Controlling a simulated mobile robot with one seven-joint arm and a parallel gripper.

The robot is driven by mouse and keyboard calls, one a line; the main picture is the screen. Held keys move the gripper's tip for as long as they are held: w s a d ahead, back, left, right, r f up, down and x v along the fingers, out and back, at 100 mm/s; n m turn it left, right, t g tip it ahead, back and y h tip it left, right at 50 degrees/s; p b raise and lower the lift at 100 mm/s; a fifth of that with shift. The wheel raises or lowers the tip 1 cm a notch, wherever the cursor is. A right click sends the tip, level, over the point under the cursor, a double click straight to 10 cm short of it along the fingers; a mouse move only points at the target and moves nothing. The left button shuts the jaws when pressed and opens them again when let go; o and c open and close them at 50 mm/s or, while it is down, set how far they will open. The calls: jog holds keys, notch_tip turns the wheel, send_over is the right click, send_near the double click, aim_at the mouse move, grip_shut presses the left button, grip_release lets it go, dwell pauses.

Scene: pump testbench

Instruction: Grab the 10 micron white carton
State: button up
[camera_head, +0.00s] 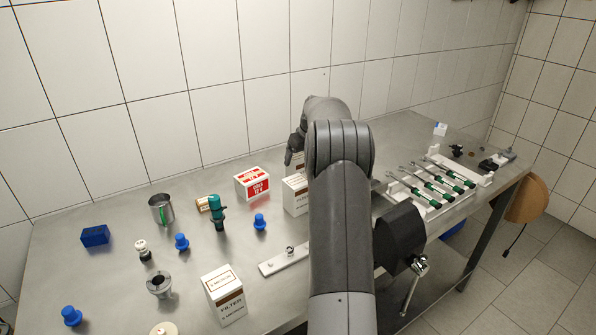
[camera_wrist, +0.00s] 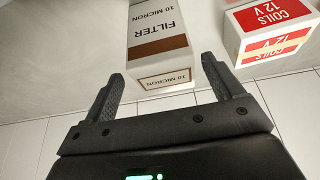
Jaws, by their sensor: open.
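The 10 micron white carton (camera_wrist: 160,40), marked FILTER with a brown band, lies ahead of my gripper in the wrist view. My open gripper (camera_wrist: 162,72) has one finger on each side of the carton's near end, with nothing visibly clamped. In the head view my gripper (camera_head: 290,158) is over the back of the bench, partly hidden by my arm. A white carton (camera_head: 294,196) stands just below it there, partly covered by my arm. Another white patch with a brown edge shows behind it. I cannot read either label in this view.
A red and white COILS 12 V box (camera_wrist: 268,28) is close beside the carton; it also shows in the head view (camera_head: 252,184). Another FILTER carton (camera_head: 225,296) stands at the front. Blue knobs, a metal cup (camera_head: 161,209) and a white plate (camera_head: 284,259) are nearby.

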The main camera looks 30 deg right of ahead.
jog(key=x, duration=0.4)
jog(key=shift+s+a, duration=0.15)
jog(key=shift+a, duration=0.05)
jog(key=shift+c, duration=0.2)
jog(key=c, duration=1.1)
jog(key=shift+c, duration=0.2)
